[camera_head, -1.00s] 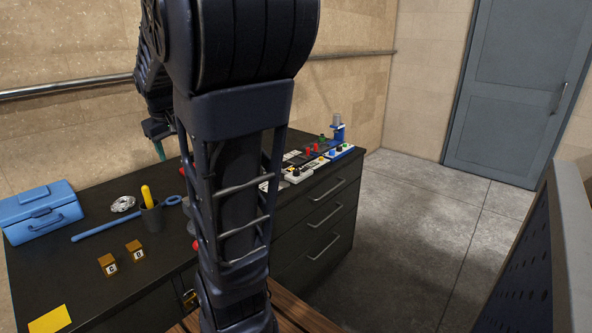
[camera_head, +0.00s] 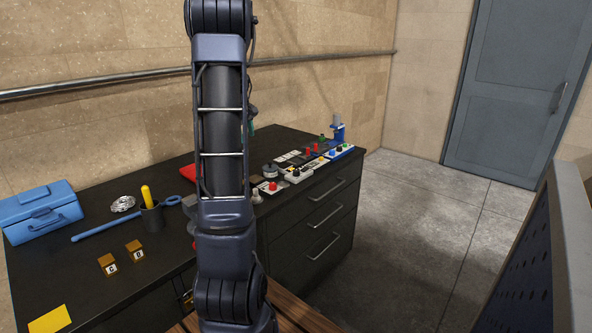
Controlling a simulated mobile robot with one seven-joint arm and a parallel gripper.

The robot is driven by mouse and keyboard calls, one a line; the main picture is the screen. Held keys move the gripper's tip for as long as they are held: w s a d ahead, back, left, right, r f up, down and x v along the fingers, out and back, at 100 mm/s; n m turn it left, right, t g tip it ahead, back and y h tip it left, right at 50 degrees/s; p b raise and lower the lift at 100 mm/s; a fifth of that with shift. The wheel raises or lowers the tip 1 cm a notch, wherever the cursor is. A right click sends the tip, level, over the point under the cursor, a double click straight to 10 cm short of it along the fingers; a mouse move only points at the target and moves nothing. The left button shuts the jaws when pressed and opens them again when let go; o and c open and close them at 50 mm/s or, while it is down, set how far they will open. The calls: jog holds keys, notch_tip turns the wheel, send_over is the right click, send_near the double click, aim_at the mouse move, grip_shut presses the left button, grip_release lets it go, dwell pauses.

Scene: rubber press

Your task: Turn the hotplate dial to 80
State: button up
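I cannot make out for certain which thing is the hotplate or its dial. Small units with knobs and buttons stand at the right of the black bench, among them a white box with a red knob (camera_head: 271,187) and a white box with dark knobs (camera_head: 298,174). A round grey piece (camera_head: 270,171) sits just behind the red-knobbed box. My arm stands upright in front of the bench and hides its middle. My gripper (camera_head: 250,129) is mostly hidden behind the arm. Only a dark and teal edge shows, above the back of the bench, so its fingers cannot be read.
The black bench (camera_head: 97,213) has drawers at the right. On its left are a blue toolbox (camera_head: 42,213), a blue wrench (camera_head: 105,230), a cup with a yellow handle (camera_head: 151,217), two brown blocks (camera_head: 108,264) and a yellow note (camera_head: 50,319).

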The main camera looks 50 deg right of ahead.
jog(key=s+d+f, duration=0.3)
jog(key=d+f, duration=0.2)
jog(key=d, duration=0.7)
jog(key=y, duration=0.1)
send_near(296, 170)
notch_tip(296, 170, down, 9)
jog(key=shift+d+r, duration=0.15)
jog(key=shift+d, duration=0.05)
jog(key=shift+c, duration=0.2)
jog(key=c, duration=0.9)
